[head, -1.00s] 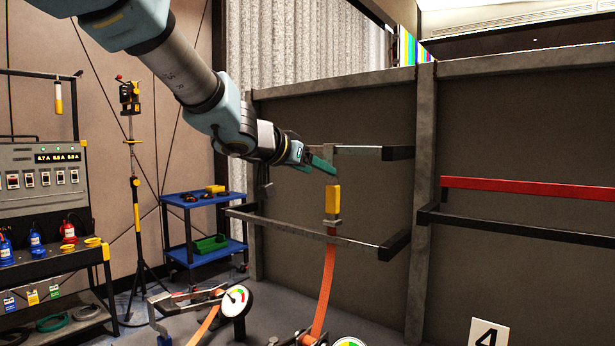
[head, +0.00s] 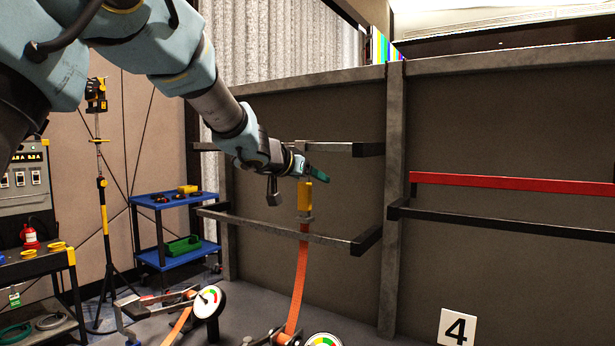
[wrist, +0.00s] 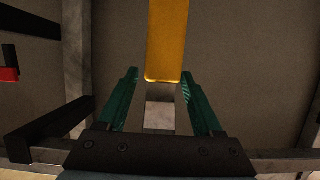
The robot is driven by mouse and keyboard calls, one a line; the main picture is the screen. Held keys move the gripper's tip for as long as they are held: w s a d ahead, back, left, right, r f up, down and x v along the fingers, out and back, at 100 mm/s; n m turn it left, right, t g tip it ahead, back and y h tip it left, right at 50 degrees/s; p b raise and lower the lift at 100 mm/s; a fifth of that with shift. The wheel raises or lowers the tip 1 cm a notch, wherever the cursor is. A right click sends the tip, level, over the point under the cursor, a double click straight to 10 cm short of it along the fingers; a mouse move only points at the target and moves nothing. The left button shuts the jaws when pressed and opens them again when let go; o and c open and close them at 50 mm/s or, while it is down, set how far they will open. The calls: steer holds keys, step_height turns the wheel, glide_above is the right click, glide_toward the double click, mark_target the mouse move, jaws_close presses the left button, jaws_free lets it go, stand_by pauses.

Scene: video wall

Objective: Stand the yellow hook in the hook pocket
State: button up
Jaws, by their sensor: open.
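The yellow hook (head: 305,200) stands upright just above the lower rail (head: 285,229) of the left bay in the head view. I cannot tell whether this bracket is the hook pocket. My gripper (head: 318,174) is open, with green fingers, and covers the hook's top in the head view. In the wrist view the hook (wrist: 166,40) fills the top centre. Its lower end shows near the gap between my fingertips (wrist: 160,75); contact is unclear.
Dark wall panels with horizontal rails stand behind; the upper rail (head: 270,148) passes close to my gripper. A gauge (head: 208,300) and ratchet parts lie below. A blue cart (head: 165,200) and a tripod (head: 103,190) stand left. A number 4 card (head: 457,327) is at lower right.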

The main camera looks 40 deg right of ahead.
jaws_close()
stand_by(0.5)
stand_by(0.6)
steer(key=shift+r, duration=0.2)
steer(key=shift+r+p, duration=1.35)
steer(key=shift+p, duration=0.6)
steer(key=shift+r, duration=0.15)
steer(key=shift+a, duration=0.1)
steer(key=s+a, duration=0.2)
steer(key=a, duration=0.5)
stand_by(0.4)
